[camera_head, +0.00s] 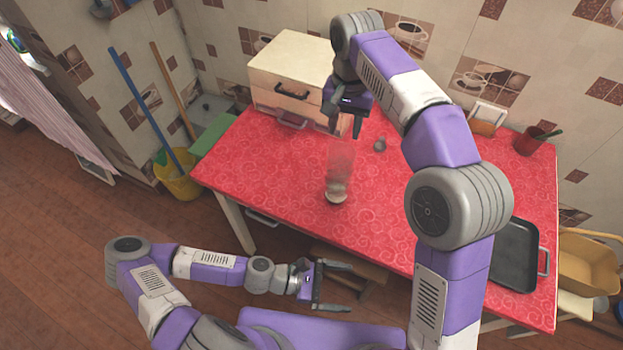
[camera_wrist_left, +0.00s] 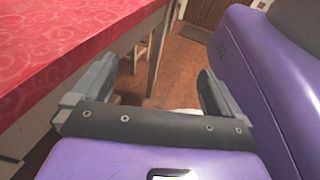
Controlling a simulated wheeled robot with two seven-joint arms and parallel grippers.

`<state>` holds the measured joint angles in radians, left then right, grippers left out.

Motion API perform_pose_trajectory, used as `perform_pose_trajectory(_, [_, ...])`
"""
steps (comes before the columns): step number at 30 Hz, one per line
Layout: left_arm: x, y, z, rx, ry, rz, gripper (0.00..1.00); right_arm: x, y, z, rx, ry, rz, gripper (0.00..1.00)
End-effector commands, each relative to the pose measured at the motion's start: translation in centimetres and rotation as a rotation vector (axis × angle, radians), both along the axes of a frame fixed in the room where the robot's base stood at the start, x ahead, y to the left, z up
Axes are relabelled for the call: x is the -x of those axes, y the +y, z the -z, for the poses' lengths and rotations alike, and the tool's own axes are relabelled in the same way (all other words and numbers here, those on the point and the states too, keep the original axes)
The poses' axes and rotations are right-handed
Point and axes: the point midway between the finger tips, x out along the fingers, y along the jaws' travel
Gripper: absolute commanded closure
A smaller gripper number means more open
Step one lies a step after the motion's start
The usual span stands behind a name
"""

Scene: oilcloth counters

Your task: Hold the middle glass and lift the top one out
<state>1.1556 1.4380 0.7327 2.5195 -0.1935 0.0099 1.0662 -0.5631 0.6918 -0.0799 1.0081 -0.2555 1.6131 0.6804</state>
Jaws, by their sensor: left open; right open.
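A stack of clear glasses (camera_head: 340,165) stands upright on the red table, near its front edge; the separate glasses are hard to tell apart. My left gripper (camera_head: 349,287) is open and empty, low in front of the table, below and apart from the stack. In the left wrist view its two fingers (camera_wrist_left: 150,100) are spread with only floor and table side between them. My right gripper (camera_head: 345,125) is open, pointing down above the table behind the stack, not touching it.
The red table (camera_head: 270,185) carries a cream drawer box (camera_head: 290,70) at the back left, a small grey item (camera_head: 380,144), a dark red cup (camera_head: 529,140) and a dark tray (camera_head: 514,255) at the right. A stool (camera_head: 345,268) stands under the front edge. The table's left front is clear.

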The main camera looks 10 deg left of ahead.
Motion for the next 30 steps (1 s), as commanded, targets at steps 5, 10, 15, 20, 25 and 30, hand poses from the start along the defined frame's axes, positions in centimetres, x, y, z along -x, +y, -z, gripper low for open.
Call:
perform_pose_trajectory(5, [-1.7, 1.5, -4.3, 0.19, 0.087, -0.073, 0.0, 0.0, 0.0, 0.0, 0.0, 0.0, 0.0, 0.57])
perform_pose_trajectory(10, [-4.7, 3.9, -7.2, 0.293, 0.104, -0.134, 0.0, 0.0, 0.0, 0.0, 0.0, 0.0, 0.0, 0.57])
perform_pose_trajectory(15, [-9.9, 5.9, -8.1, 0.259, 0.061, -0.205, 0.0, 0.0, 0.0, 0.0, 0.0, 0.0, 0.0, 0.57])
perform_pose_trajectory(20, [-15.6, 7.7, -9.6, 0.215, 0.006, -0.296, 0.0, 0.0, 0.0, 0.0, 0.0, 0.0, 0.0, 0.57])
perform_pose_trajectory(25, [-20.3, 9.5, -12.0, 0.205, -0.035, -0.384, 0.0, 0.0, 0.0, 0.0, 0.0, 0.0, 0.0, 0.57])
perform_pose_trajectory(30, [-22.2, 10.1, -13.2, 0.208, -0.048, -0.42, 0.0, 0.0, 0.0, 0.0, 0.0, 0.0, 0.0, 0.57])
